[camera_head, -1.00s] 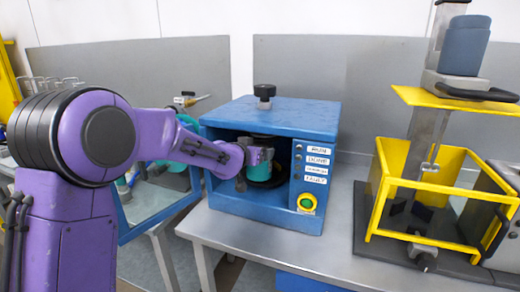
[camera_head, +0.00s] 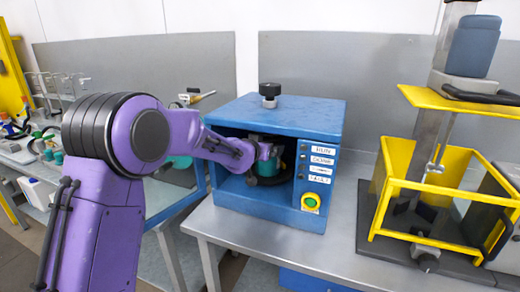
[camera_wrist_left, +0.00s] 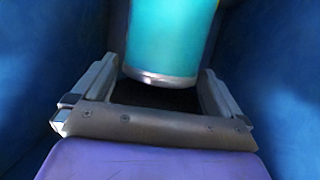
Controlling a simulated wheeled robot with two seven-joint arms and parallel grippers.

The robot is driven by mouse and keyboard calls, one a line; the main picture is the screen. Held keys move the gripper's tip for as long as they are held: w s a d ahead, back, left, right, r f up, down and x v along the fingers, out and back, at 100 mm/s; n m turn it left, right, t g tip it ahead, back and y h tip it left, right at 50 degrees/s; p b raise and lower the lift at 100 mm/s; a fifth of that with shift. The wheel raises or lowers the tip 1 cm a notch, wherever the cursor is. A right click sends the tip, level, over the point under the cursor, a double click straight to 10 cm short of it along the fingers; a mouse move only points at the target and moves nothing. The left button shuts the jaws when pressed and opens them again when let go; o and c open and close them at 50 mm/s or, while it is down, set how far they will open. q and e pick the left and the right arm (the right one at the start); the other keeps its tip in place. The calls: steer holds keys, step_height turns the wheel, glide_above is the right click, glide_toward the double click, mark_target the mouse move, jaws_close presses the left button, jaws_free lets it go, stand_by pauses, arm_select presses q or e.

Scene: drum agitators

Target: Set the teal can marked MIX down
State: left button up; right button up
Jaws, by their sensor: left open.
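The teal can (camera_wrist_left: 172,38) shows large at the top of the left wrist view, with a silver rim at its near end. Its top is cut off, and I cannot see a MIX mark. My left gripper (camera_wrist_left: 158,75) is open, with one finger on each side near the can's rim and visible gaps to it. In the head view my left gripper (camera_head: 264,152) reaches into the open front of the blue machine (camera_head: 283,117). My right gripper is not in view.
The machine has a black top knob (camera_head: 269,90), side labels and a green button (camera_head: 310,202). Its walls are close around my gripper. A yellow-framed press (camera_head: 440,170) stands to the right. Bare grey bench (camera_head: 270,235) lies in front.

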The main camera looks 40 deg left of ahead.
arm_select(q)
steer(key=p+v, duration=0.3)
steer(key=v, duration=0.8)
steer(key=shift+s, duration=0.35)
stand_by(0.5)
